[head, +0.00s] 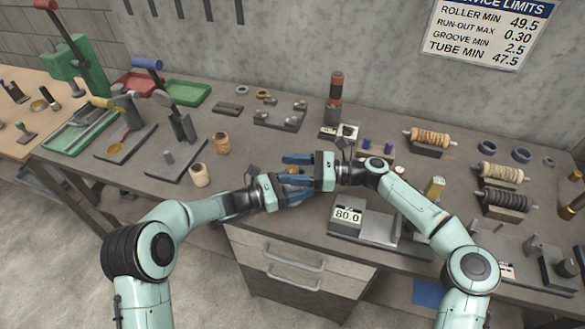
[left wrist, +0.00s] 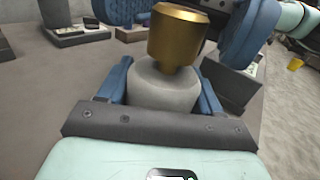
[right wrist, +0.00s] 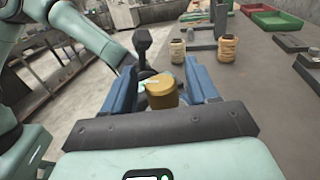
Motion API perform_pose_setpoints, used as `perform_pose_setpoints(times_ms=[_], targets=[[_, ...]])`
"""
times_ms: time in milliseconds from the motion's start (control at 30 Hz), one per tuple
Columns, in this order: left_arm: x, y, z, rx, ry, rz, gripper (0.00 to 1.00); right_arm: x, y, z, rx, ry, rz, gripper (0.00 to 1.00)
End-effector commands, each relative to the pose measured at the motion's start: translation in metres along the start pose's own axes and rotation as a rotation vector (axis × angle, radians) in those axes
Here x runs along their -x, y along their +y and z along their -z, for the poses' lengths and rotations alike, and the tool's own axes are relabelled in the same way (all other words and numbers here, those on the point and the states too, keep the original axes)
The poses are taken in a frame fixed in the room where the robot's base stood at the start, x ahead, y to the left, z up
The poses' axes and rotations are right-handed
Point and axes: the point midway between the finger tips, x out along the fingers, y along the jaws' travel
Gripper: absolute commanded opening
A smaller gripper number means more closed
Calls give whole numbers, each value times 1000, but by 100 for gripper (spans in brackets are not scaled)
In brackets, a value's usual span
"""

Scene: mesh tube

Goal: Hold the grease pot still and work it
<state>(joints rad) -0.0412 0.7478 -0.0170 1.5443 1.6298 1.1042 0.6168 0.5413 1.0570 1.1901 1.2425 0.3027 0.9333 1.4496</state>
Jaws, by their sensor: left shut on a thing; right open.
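The grease pot has a pale grey round body (left wrist: 165,88) with a brass cap (left wrist: 178,38) above it. My left gripper (left wrist: 163,78) is shut on the grey body, one blue finger on each side. My right gripper (right wrist: 162,80) is open, with its blue fingers on either side of the brass cap (right wrist: 161,92); gaps show beside the cap. In the head view both grippers meet near the front middle of the bench, and their fingers hide most of the pot; a little brass (head: 292,170) shows between them.
Two small tan pots (head: 200,175) stand left of my grippers. A gauge reading 80.0 (head: 347,214) is close on the right, by my right arm. Wound spools (head: 501,173) stand further right. A dark red-banded column (head: 335,95) rises behind.

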Motion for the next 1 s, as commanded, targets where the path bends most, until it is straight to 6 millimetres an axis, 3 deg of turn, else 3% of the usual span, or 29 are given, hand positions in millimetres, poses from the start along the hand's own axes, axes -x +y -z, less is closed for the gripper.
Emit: perform_pose_setpoints(times_ms=[67,200,233,633,1000], targets=[[0,0,-1,-1,-1,0,23,0,0,0,0,0,0,59],[0,0,-1,-1,-1,0,23,0,0,0,0,0,0,13],[0,0,-1,-1,-1,0,23,0,0,0,0,0,0,9],[0,0,-1,0,-1,0,23,0,0,-2,3,-5,62,8],[0,0,0,1,-1,2,23,0,1,-1,-3,-9,344,8]])
